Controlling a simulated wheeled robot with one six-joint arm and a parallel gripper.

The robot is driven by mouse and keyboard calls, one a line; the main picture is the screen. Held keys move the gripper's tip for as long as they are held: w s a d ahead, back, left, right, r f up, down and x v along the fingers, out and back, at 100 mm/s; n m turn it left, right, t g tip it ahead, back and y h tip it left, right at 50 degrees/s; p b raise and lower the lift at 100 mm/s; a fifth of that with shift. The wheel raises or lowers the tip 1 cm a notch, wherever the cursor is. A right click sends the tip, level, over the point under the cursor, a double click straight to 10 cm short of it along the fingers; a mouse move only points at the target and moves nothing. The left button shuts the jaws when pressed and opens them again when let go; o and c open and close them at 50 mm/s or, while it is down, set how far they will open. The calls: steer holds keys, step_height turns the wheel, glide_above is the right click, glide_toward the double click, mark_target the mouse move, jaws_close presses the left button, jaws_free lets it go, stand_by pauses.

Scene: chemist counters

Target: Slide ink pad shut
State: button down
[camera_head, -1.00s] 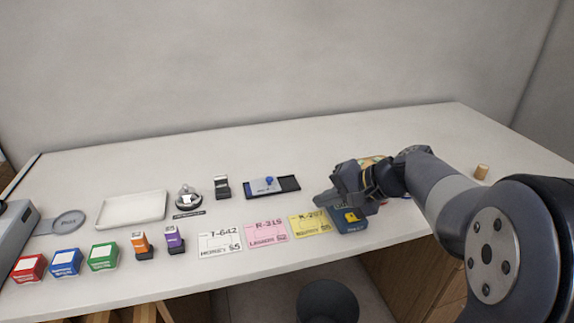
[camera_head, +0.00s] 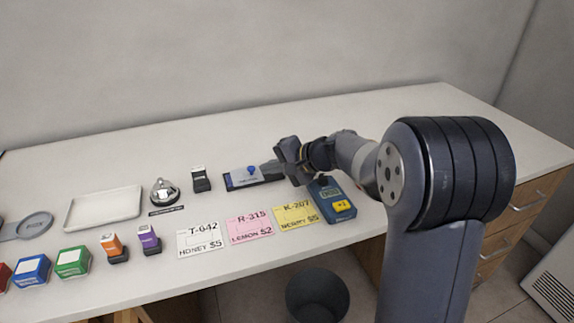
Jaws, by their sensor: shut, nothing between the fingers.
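The ink pad (camera_head: 240,178) lies flat on the counter at mid-picture, a dark blue-edged tray with a grey sliding lid and a blue knob (camera_head: 252,170). The lid covers its left part; a dark strip shows to the right of the lid. My gripper (camera_head: 281,163) is shut and empty at the right end of the ink pad, partly hiding that end. I cannot tell whether it touches the pad.
Yellow (camera_head: 296,216), pink (camera_head: 250,229) and white (camera_head: 200,238) price cards lie in front. A small black stamp (camera_head: 201,180) and bell (camera_head: 163,193) stand left. The counter behind is clear.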

mark_target(256, 180)
steer(key=shift+w+a+f, duration=0.25)
steer(key=shift+w+a, duration=0.15)
steer(key=shift+a, duration=0.35)
steer(key=a, duration=0.1)
steer(key=s+a+b, duration=0.1)
steer(key=shift+a, duration=0.3)
steer(key=shift+d, duration=0.15)
